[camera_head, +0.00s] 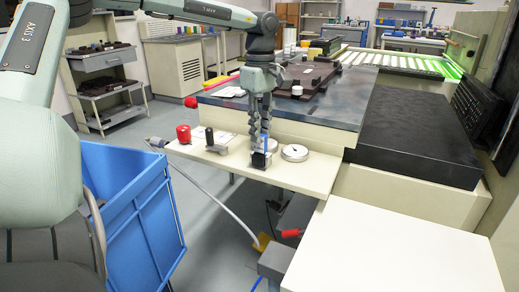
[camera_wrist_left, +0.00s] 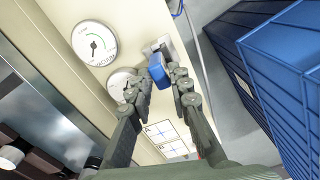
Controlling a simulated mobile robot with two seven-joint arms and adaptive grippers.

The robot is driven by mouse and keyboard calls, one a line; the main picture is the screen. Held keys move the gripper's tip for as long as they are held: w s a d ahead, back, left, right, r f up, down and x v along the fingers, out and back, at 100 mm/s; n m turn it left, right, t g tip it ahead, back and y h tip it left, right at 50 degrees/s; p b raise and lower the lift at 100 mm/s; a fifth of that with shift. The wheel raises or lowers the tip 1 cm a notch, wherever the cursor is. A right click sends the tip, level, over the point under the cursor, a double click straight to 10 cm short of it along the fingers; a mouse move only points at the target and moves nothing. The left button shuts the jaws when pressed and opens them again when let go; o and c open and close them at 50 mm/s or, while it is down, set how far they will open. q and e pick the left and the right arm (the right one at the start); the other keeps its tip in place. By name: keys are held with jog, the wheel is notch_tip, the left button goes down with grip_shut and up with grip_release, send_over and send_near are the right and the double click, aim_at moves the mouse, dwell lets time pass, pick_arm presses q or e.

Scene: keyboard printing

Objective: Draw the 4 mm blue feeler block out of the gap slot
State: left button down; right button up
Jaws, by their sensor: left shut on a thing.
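The blue feeler block (camera_wrist_left: 157,68) is between the fingertips of my left gripper (camera_wrist_left: 160,80) in the left wrist view. Its far end is at a small grey slot block (camera_wrist_left: 165,46); I cannot tell how deep it sits in the gap. In the head view, my left gripper (camera_head: 262,138) points down over the beige shelf, shut on the blue block (camera_head: 266,145), mostly hidden by the fingers. My right gripper is not in view.
Round dial gauges (camera_head: 294,153) are close to the right of the slot block. A red knob (camera_head: 183,133) and a dark upright fitting (camera_head: 215,144) stand to its left on the beige shelf (camera_head: 310,178). A blue bin (camera_head: 135,205) is at the lower left.

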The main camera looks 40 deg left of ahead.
pick_arm(q)
jog(key=shift+r, duration=0.15)
jog(key=shift+w+r+p, duration=0.2)
jog(key=shift+r+p, duration=0.95)
jog(key=shift+r, duration=0.4)
jog(key=shift+s+r+p, duration=0.15)
jog(key=shift+r+p, duration=0.15)
jog(key=shift+r, duration=0.3)
notch_tip(320, 180, up, 4)
jog(key=p, duration=0.3)
